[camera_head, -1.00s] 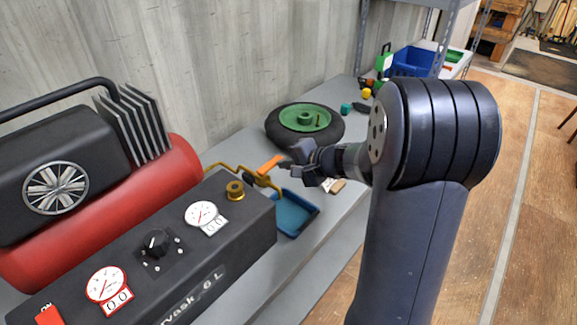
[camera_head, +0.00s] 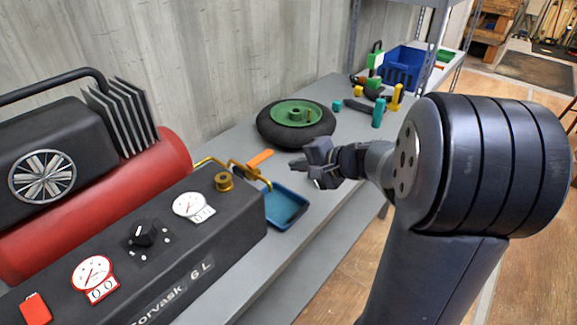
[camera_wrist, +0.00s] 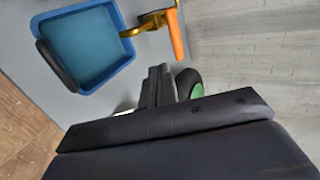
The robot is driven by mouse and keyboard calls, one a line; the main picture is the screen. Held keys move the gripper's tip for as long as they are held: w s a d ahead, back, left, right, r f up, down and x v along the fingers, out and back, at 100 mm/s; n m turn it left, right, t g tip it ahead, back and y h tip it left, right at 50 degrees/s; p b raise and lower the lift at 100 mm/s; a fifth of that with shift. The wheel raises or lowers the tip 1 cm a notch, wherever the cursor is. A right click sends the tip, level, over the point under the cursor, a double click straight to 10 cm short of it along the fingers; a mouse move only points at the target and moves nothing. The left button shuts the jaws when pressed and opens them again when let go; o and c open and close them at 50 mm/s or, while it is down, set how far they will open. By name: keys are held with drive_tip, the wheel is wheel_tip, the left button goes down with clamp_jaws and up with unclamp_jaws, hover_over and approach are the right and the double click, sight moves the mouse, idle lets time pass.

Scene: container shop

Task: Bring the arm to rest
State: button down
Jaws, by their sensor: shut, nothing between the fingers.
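My gripper (camera_head: 300,164) is shut and empty. In the head view it hangs above the grey bench, right of the orange-handled valve (camera_head: 259,158) on the brass pipe and in front of the wheel. In the wrist view my gripper (camera_wrist: 157,84) shows as dark fingers close together. My arm reaches in from the right of the head view. The wrist view also shows the orange handle (camera_wrist: 175,36) and the blue tray (camera_wrist: 119,50), both apart from the fingers.
A compressor with a red tank (camera_head: 110,205) and a dark gauge panel (camera_head: 190,255) fills the left. A black wheel with a green hub (camera_head: 297,113) lies on the bench (camera_head: 235,135). Small coloured parts and a blue bin (camera_head: 402,66) stand farther back. A shelf post (camera_head: 437,40) rises behind.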

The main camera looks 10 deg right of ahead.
drive_tip(key=v, duration=0.5)
drive_tip(key=shift+s+r, duration=0.15)
drive_tip(key=shift+s, duration=0.15)
drive_tip(key=shift+w, duration=0.1)
